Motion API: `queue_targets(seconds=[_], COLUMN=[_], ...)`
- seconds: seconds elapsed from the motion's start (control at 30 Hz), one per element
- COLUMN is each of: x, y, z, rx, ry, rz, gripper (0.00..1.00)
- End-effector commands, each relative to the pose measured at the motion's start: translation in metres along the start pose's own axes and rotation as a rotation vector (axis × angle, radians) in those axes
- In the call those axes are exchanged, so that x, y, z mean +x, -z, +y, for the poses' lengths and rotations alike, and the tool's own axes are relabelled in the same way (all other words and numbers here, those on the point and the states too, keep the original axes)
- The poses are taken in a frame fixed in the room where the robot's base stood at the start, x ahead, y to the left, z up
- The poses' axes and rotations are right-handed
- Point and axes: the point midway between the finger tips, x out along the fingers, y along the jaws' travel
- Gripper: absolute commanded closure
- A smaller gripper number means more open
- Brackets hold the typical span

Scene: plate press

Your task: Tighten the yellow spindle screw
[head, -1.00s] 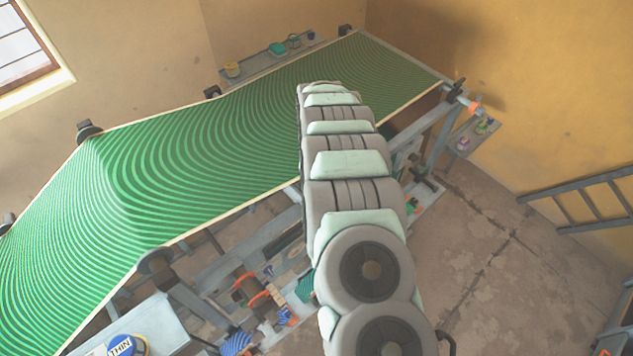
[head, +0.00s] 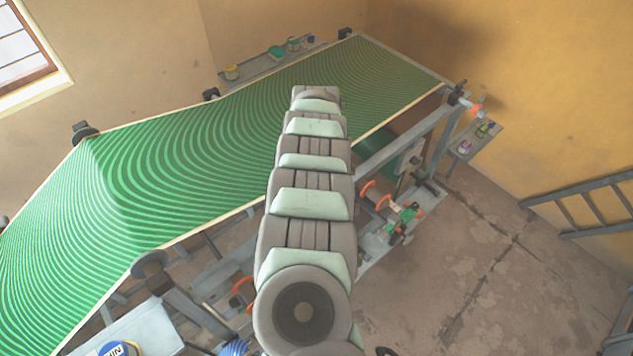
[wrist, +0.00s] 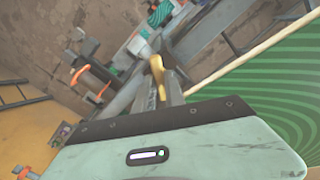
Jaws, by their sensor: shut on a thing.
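The yellow spindle screw (wrist: 156,66) shows in the wrist view as a small bent yellow piece at the tips of my dark fingers. My gripper (wrist: 158,80) is shut on it, the fingers close on either side. How the screw sits in its mount is too small to tell. In the head view my arm hides the gripper and the screw.
A large green striped sheet (head: 190,165) lies on a metal frame (head: 405,140). A lower shelf right of my arm carries orange-ringed parts (head: 372,192) and a green piece (head: 408,213). A ladder (head: 585,205) leans at the right wall.

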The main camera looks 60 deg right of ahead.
Motion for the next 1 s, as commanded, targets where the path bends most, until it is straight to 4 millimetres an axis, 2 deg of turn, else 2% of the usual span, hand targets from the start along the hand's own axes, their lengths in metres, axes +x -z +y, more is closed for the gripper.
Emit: queue_targets(seconds=[0.7,1.0], x=[0.0037,0.003], y=[0.0011,-0.0003], z=[-0.0001,-0.0005], rx=[0.67,0.885], ry=[0.0,0.001], rz=[0.004,-0.002], gripper=[1.0,1.0])
